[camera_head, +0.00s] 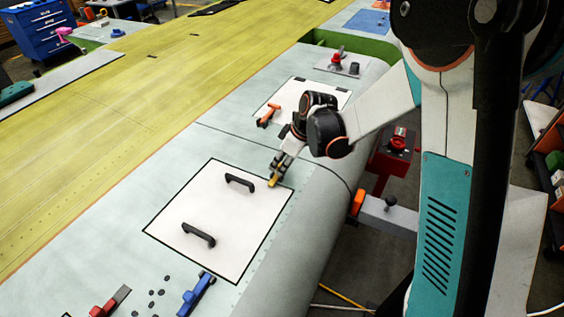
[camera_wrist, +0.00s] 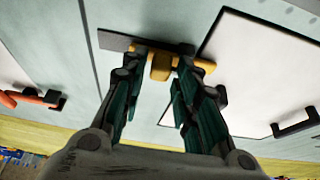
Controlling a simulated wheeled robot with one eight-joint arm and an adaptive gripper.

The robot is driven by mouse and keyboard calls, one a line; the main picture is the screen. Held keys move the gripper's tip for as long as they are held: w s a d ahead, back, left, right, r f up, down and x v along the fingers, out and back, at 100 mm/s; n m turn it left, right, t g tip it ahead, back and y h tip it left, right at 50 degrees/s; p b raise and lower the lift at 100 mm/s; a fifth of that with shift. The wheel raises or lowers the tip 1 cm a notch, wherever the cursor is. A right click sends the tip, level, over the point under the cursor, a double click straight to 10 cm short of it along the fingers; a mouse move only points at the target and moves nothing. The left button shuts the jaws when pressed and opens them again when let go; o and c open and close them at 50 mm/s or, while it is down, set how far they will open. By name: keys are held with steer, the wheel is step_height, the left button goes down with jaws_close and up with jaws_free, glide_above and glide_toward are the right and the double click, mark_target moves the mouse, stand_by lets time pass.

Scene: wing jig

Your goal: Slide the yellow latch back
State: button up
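The yellow latch (camera_head: 273,182) sits by the top right corner of a white panel (camera_head: 200,251) with two black handles. In the wrist view the latch (camera_wrist: 205,66) is a yellow bar with a raised knob (camera_wrist: 161,67), beside a dark grey plate (camera_wrist: 114,41). My gripper (camera_head: 279,172) reaches down to the latch from above. In the wrist view my gripper (camera_wrist: 163,62) has its fingertips on either side of the knob. A narrow gap seems to show at the right finger; contact is hard to tell. The fingers hide part of the bar.
An orange latch or handle (camera_head: 268,115) lies by a second white panel beyond my gripper. A blue clamp (camera_head: 196,294) and a red clamp (camera_head: 110,302) are at the near end. The panel's black handles (camera_head: 198,235) stand up from it. The wing's curved edge drops off at right.

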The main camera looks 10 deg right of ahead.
jaws_close()
steer(key=shift+w+d+b, duration=0.2)
steer(key=shift+w+d, duration=0.35)
steer(key=shift+w, duration=0.3)
steer(key=shift+w+d+b, duration=0.2)
steer(key=shift+w+d, duration=0.35)
steer(key=shift+w, duration=0.25)
steer(key=shift+a, duration=0.1)
steer(key=shift+o, duration=2.4)
jaws_free()
steer(key=shift+o, duration=0.3)
steer(key=shift+w, duration=0.1)
steer(key=v, duration=1.2)
